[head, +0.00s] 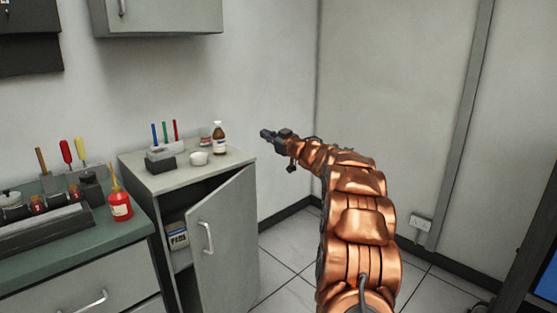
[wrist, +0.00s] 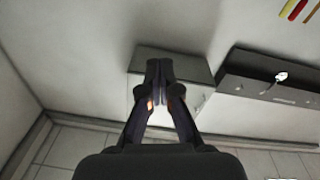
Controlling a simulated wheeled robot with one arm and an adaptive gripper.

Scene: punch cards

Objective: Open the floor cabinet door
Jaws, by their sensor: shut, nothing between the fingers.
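The floor cabinet (head: 177,179) is a grey unit with a pale top, left of centre in the head view. Its door (head: 224,248) stands partly open, swung out to the right, with a pale upright handle (head: 208,237) on its outer face. A small labelled box (head: 179,239) shows inside the dark opening. My gripper (head: 266,133) is up and to the right of the cabinet top, apart from the door and handle. In the wrist view its fingers (wrist: 159,70) are together with nothing between them.
A green-topped bench (head: 78,250) adjoins on the left. A wall cabinet (head: 160,16) hangs above. Tiled floor (head: 285,253) is clear right of the door.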

